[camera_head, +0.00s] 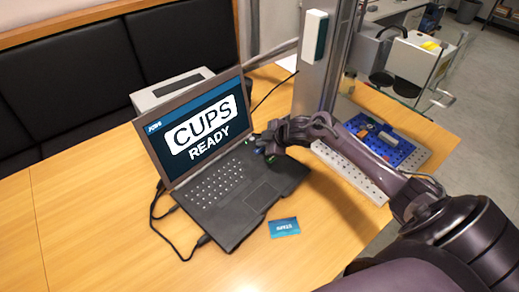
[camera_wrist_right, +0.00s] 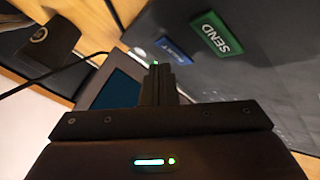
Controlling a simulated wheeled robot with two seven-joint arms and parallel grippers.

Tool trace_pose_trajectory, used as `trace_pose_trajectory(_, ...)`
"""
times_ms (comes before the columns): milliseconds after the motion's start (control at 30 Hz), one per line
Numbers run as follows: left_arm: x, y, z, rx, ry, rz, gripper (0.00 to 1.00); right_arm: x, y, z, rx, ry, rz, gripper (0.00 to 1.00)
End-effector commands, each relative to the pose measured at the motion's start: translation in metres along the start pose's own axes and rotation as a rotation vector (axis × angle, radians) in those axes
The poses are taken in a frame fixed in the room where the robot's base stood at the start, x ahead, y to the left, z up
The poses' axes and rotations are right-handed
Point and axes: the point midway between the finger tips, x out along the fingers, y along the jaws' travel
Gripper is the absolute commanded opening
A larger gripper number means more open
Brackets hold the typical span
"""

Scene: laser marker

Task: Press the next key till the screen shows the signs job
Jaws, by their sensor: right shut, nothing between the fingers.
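The laptop (camera_head: 235,195) stands open on the table. Its screen (camera_head: 205,130) reads "CUPS READY" in white on dark blue. My right gripper (camera_head: 268,148) is over the right edge of the laptop's keyboard deck, close to the screen hinge. In the right wrist view its fingers (camera_wrist_right: 160,72) are shut and empty. A blue key (camera_wrist_right: 174,50) with a small blurred label lies just beyond the fingertips, and a green key marked SEND (camera_wrist_right: 217,33) lies to its right. I cannot tell whether the fingers touch the blue key. My left gripper is not in view.
A blue card (camera_head: 284,227) lies on the table in front of the laptop. A grey box (camera_head: 170,88) stands behind the screen. A metal column (camera_head: 320,70) and a blue perforated plate (camera_head: 405,150) stand to the right. Cables run along the laptop's left side.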

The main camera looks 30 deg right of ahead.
Motion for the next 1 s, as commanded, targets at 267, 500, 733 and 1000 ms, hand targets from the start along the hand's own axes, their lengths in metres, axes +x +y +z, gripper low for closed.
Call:
trace_pose_trajectory(267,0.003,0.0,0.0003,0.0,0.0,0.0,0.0,0.0052,-0.0039,0.0035,0.0,0.001,0.0,0.0)
trace_pose_trajectory(500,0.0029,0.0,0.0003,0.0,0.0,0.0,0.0,0.005,-0.0038,0.0034,0.0,0.0,0.0,0.0)
trace_pose_trajectory(733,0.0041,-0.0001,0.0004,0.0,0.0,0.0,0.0,0.0065,-0.0048,0.0044,0.0,0.0,0.0,0.0)
trace_pose_trajectory(1000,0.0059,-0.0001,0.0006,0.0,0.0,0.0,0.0,0.0088,-0.0065,0.006,0.0,0.0,0.0,0.0)
